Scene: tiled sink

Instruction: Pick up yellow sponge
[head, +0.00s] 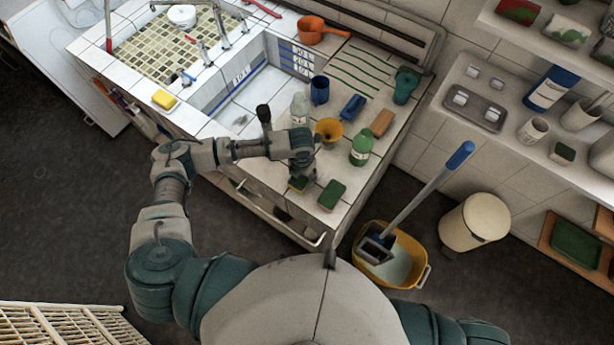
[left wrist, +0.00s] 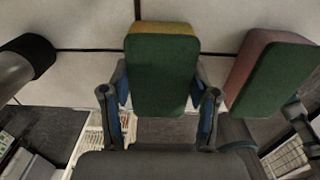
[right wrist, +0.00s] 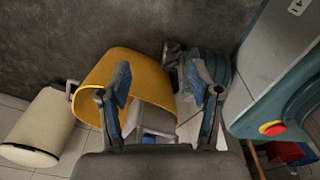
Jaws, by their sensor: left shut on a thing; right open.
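My left gripper (head: 301,172) is at the counter's front edge, shut on a yellow sponge with a green scouring face (head: 298,185). In the left wrist view this sponge (left wrist: 162,75) sits between the two fingers (left wrist: 161,92), its green face towards the camera and a yellow strip at the top. A second green-faced sponge (head: 332,194) with a pinkish-brown side lies just right of it. Another yellow sponge (head: 164,99) lies on the left rim by the sink. My right gripper (right wrist: 162,95) is open and empty in the right wrist view. It is not visible in the head view.
A yellow funnel (head: 328,131), green bottle (head: 361,147), clear bottle (head: 299,108), blue cup (head: 319,90) and brown block (head: 383,122) stand near my left gripper. A yellow mop bucket (head: 411,270) and cream bin (head: 474,221) stand on the floor at right.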

